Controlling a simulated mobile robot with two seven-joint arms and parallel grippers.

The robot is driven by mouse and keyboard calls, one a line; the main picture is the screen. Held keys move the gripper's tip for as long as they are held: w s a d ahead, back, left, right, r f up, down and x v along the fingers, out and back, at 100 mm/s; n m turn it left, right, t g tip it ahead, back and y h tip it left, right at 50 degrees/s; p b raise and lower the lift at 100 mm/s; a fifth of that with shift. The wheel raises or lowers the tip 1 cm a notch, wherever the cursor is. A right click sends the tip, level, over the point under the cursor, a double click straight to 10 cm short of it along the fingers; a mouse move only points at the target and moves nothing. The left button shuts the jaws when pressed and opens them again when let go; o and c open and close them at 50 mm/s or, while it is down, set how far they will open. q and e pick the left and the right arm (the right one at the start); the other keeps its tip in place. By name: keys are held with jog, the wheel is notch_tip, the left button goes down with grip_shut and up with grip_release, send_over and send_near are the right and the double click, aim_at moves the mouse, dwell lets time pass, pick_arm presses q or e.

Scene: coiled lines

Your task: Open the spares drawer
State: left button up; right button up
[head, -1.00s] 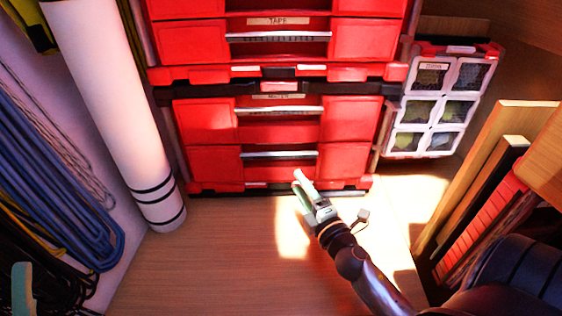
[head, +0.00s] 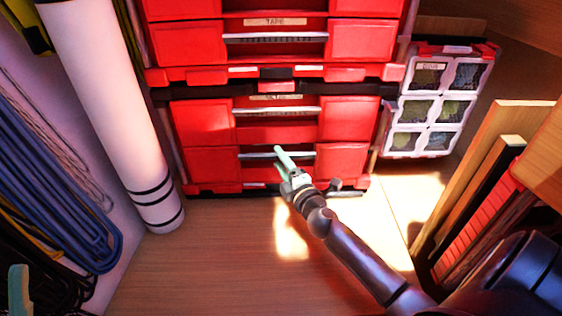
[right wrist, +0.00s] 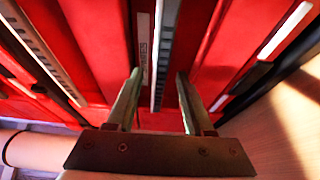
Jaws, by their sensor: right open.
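The red drawer stack shows TAPE on an upper drawer (head: 275,22). The bottom drawer (head: 342,165) is shut and has a pale bar handle (head: 300,155). My right gripper (head: 279,160) is at that handle, left of its middle. In the right wrist view, its two fingers (right wrist: 158,78) are apart, with a handle bar (right wrist: 165,50) running between them; contact is not clear. Only a pale green tip of my left gripper (head: 18,290) shows at the lower left.
A white roll (head: 105,110) stands left of the stack, and blue coiled lines (head: 60,190) hang on the left wall. A clear-lidded organizer (head: 440,95) is to the right. Boards (head: 480,180) lean at the far right. The wooden floor (head: 215,260) before the stack is clear.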

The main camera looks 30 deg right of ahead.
grip_shut()
dwell(1.3)
